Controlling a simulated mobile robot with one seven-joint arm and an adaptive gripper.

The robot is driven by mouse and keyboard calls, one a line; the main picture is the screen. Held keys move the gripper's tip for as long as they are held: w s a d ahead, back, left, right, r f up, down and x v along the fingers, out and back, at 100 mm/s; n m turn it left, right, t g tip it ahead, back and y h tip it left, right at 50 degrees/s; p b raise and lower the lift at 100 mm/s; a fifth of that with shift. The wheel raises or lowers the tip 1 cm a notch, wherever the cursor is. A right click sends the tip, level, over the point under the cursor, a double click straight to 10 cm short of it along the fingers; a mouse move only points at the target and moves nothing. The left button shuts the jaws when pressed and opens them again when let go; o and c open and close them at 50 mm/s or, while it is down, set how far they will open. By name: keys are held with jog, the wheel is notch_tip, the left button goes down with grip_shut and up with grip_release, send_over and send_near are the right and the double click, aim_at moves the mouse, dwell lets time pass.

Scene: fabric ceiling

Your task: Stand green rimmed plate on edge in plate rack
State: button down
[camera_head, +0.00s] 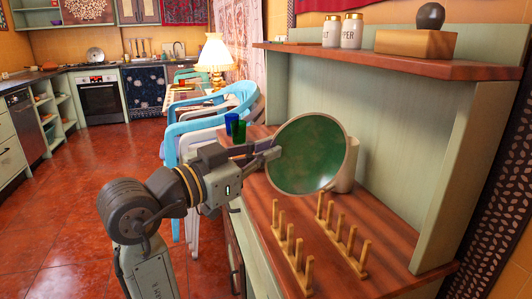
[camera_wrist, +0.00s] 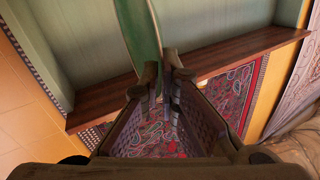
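The green plate with a pale rim (camera_head: 309,154) is held up on edge, its green face towards the head camera. My gripper (camera_head: 272,153) is shut on its left rim. In the wrist view, the plate (camera_wrist: 141,32) shows nearly edge-on between my gripper's fingertips (camera_wrist: 164,70). The plate rack, two rows of upright wooden pegs (camera_head: 342,238), stands on the wooden counter in front of and below the plate. The plate is apart from the pegs. I cannot tell how far its lower rim is above the counter.
A pale canister (camera_head: 347,172) stands partly hidden behind the plate. Blue (camera_head: 231,122) and green (camera_head: 239,132) cups are behind my gripper. A shelf (camera_head: 385,62) with jars and a wooden box overhangs the counter (camera_head: 380,283). Chairs (camera_head: 215,115) stand beyond to the left.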

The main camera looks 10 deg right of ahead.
notch_tip(320, 180, down, 10)
jog(key=b, duration=0.8)
dwell(2.9)
jog(key=c, duration=1.7)
grip_release()
jog(key=shift+a, duration=0.1)
jog(key=v, duration=1.1)
jog(key=shift+s+a, duration=0.3)
